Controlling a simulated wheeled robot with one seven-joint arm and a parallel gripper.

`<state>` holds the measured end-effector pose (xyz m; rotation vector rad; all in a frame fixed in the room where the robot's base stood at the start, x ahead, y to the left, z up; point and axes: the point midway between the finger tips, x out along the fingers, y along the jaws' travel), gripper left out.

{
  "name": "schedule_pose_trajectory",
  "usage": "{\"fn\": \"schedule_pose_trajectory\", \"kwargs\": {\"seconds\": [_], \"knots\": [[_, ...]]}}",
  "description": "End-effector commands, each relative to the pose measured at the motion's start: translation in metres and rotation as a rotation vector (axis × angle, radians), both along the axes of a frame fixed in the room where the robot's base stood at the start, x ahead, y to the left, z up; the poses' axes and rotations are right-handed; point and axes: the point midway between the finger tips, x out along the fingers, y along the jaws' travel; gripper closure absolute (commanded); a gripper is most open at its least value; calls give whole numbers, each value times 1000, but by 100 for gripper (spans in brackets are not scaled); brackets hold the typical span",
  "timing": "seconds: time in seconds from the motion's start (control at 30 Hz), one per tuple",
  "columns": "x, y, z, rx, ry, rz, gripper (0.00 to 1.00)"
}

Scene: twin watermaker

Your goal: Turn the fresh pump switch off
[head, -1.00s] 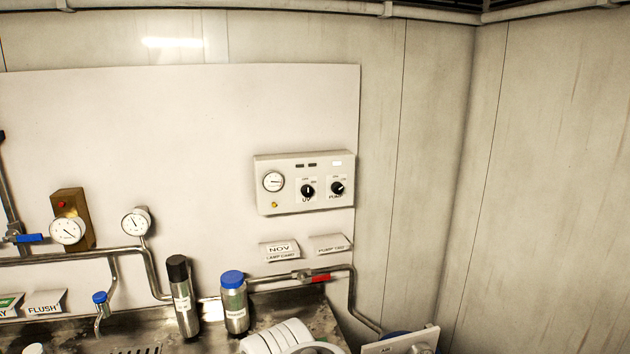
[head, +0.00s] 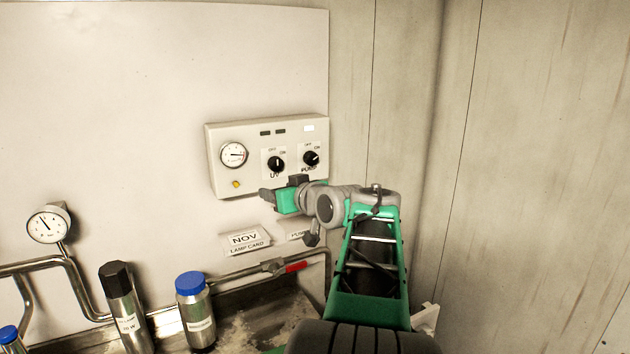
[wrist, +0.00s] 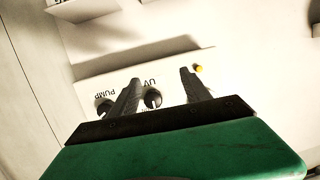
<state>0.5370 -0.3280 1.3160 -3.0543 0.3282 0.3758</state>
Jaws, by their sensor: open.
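The pale control box (head: 222,180) on the wall panel carries a black PUMP knob (head: 311,158) at its right. The PUMP knob's pointer leans up and right, toward the ON mark. A black UV knob (head: 276,164) sits left of it, its pointer about upright. My gripper (head: 268,196) is at the box's lower edge, below the knobs. In the wrist view, my gripper (wrist: 159,77) is open, its fingers apart in front of the box. The UV knob (wrist: 152,97) shows between the fingers, and the PUMP knob (wrist: 104,104) lies outside the left finger. I cannot see contact.
The box also has a round gauge (head: 233,154) and a yellow button (head: 236,184). The wall at right is bare.

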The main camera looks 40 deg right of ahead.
Motion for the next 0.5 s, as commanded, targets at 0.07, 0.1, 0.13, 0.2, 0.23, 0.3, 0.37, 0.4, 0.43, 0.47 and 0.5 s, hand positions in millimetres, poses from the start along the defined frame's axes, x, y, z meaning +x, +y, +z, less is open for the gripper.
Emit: {"fn": "schedule_pose_trajectory", "kwargs": {"seconds": [0.07,0.1,0.13,0.2,0.23,0.3,0.37,0.4,0.43,0.47,0.5], "knots": [[-26,-63,8,-35,-110,-56,44],[-37,-81,17,-51,-155,-69,44],[-44,-92,21,-61,-181,-78,44],[-54,-107,30,-76,-220,-89,44],[-55,-110,33,-80,-228,-90,44],[-51,-114,37,-83,-235,-89,44],[-42,-116,39,-82,-235,-88,44],[-34,-117,39,-81,-234,-87,44],[-28,-119,39,-81,-233,-88,44],[-22,-122,40,-80,-232,-89,44],[-15,-124,39,-80,-232,-89,44]]}}
